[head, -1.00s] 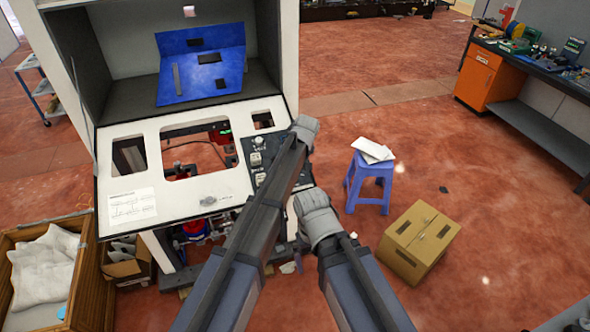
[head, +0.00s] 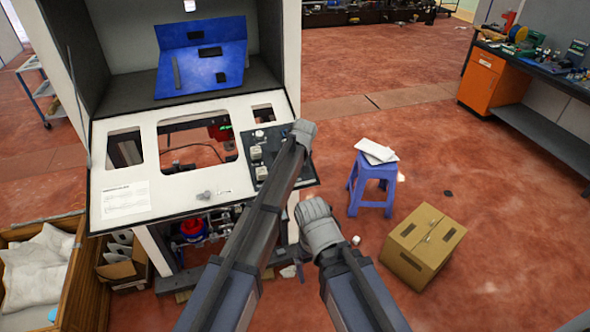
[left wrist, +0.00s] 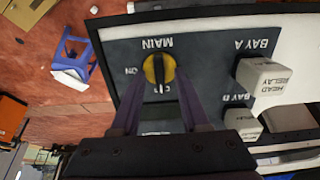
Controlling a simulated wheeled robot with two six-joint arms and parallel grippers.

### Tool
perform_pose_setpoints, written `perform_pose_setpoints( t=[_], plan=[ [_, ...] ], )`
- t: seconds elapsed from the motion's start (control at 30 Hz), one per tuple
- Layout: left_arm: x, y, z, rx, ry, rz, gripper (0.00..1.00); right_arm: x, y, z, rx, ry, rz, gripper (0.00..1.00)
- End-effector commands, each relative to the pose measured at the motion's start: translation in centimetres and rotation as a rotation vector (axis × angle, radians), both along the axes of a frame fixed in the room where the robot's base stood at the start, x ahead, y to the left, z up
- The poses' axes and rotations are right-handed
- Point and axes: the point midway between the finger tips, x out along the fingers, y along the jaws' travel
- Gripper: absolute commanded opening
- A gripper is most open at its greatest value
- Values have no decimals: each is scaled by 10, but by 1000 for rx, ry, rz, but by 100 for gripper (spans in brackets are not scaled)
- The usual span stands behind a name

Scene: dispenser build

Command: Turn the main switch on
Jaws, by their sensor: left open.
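The main switch (left wrist: 159,70) shows in the left wrist view as a yellow disc with a black bar handle. It sits on a dark control panel (left wrist: 205,55) beside upside-down MAIN and ON labels. The bar stands upright in the picture, and its lower end covers part of another label. My left gripper (left wrist: 157,103) is open, its two dark fingers reaching to either side of the switch's lower edge. I cannot tell whether they touch it. In the head view the left arm hides the switch and the gripper.
White blocks labelled HEAD RELAY (left wrist: 262,80) and another (left wrist: 243,122) sit on the panel near the gripper. A blue stool (head: 371,185), cardboard box (head: 422,245) and wooden crate (head: 75,270) stand around the white machine (head: 160,208).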

Motion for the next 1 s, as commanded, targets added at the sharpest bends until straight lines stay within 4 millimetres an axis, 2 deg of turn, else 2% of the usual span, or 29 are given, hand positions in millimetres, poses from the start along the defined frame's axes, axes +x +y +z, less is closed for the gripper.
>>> perform_pose_setpoints(
  t=[0.1,0.5,1.0],
  plan=[
    [0,0,1,0,0,0,43,0,0,1,0,0,0,100],
    [0,0,1,0,0,0,0,0,0,1,0,0,0,100],
    [0,0,0,3,1,-7,0,0,0,1,0,0,0,100]
  ],
)
